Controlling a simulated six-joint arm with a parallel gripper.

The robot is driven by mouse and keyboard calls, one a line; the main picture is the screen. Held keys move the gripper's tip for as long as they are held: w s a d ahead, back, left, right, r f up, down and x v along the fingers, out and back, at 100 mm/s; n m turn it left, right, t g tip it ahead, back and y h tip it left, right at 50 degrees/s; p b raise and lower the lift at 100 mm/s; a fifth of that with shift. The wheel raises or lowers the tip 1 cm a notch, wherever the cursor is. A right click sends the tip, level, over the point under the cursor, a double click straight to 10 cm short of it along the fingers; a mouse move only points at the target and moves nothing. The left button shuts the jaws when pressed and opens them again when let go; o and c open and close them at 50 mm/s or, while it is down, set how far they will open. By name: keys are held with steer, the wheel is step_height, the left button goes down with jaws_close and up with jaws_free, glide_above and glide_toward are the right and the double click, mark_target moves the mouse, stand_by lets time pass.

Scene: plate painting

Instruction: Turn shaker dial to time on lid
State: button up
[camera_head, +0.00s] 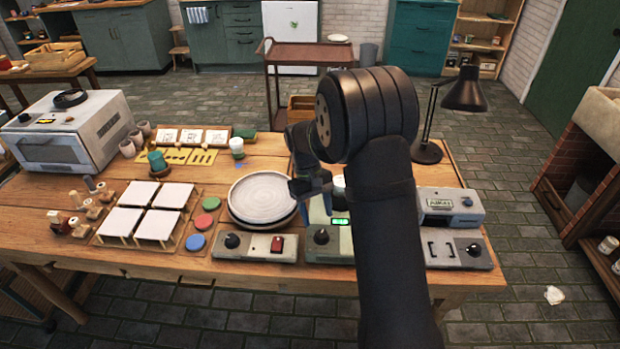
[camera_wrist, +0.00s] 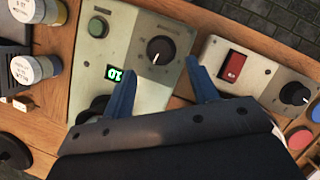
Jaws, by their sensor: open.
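The shaker (camera_head: 313,255) is a pale green box at the table's front edge, partly hidden by my arm. Its black dial (camera_wrist: 160,50) has a white pointer mark. A lit green display (camera_wrist: 115,73) shows two digits, a 1 and a 0, seen tilted. Two jars with white lids, one lid (camera_wrist: 36,68) and another (camera_wrist: 26,9), carry handwriting too small to read.
A grey box with a red switch (camera_head: 277,244) and a black knob stands beside the shaker. A round plate (camera_head: 262,197) lies behind it. White tiles (camera_head: 158,224) and coloured discs (camera_head: 202,221) are to the left. Grey devices (camera_head: 450,205) and a black lamp (camera_head: 427,152) are right.

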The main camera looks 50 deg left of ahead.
mark_target(321, 233)
steer(key=v, duration=1.2)
steer(key=shift+f, duration=0.1)
steer(key=x, duration=1.7)
steer(key=shift+s+d+f, duration=0.1)
steer(key=shift+f, duration=0.1)
steer(key=shift+r, duration=0.1)
steer(key=shift+d+f, duration=0.1)
steer(key=shift+f, duration=0.15)
steer(key=n, duration=0.1)
steer(key=n+t, duration=0.1)
steer(key=shift+s+r+n, duration=0.15)
steer(key=shift+r+n, duration=0.05)
steer(key=shift+n, duration=0.1)
steer(key=n+t, duration=0.1)
steer(key=n, duration=0.2)
steer(key=n+t, duration=0.1)
steer(key=n, duration=0.1)
steer(key=shift+s+n, duration=0.15)
steer(key=shift+n, duration=0.25)
steer(key=v, duration=0.7)
steer(key=shift+r+n+y, duration=0.3)
steer(key=shift+r+y, duration=0.1)
